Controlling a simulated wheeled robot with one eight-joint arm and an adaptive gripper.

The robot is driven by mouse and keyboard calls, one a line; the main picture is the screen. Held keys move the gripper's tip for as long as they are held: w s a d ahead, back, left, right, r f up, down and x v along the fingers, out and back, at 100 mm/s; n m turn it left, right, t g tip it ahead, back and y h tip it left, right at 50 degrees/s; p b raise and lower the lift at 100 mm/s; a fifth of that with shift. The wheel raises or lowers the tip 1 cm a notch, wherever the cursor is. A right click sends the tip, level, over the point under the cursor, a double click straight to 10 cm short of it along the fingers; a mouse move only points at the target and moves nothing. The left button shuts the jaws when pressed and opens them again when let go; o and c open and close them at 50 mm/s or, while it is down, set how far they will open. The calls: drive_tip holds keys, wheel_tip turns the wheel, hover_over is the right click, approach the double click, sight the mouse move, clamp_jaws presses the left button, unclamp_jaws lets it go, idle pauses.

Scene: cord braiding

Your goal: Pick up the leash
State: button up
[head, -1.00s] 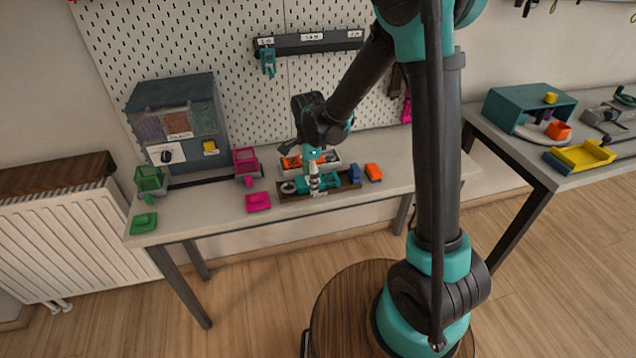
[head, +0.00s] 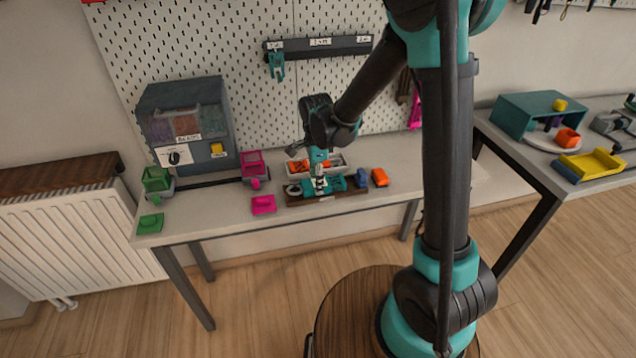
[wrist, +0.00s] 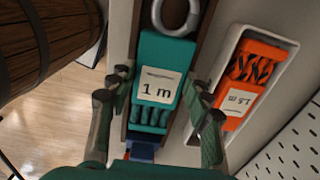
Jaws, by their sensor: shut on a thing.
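A teal leash bundle (wrist: 158,60) with a "1 m" label lies in a dark wooden tray (head: 300,202) on the bench. A light grey ring (wrist: 192,18) sits at one end of it, and bundled teal cord shows below the label. The bundle also shows in the head view (head: 338,185). My gripper (head: 320,190) points down over the tray, with its fingers (wrist: 159,84) on either side of the labelled bundle, shut on it. The bundle appears to rest in the tray; any lift cannot be told.
A white tray (wrist: 287,44) holds an orange bundle (wrist: 244,85) marked "1.5 m". A blue piece (head: 361,178) and an orange block (head: 380,177) sit at the right. A pink pad (head: 264,204) lies left. The pegboard (head: 200,45) stands close behind.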

wheel_tip(320, 180, up, 20)
drive_tip(key=shift+f, duration=0.25)
idle(0.6)
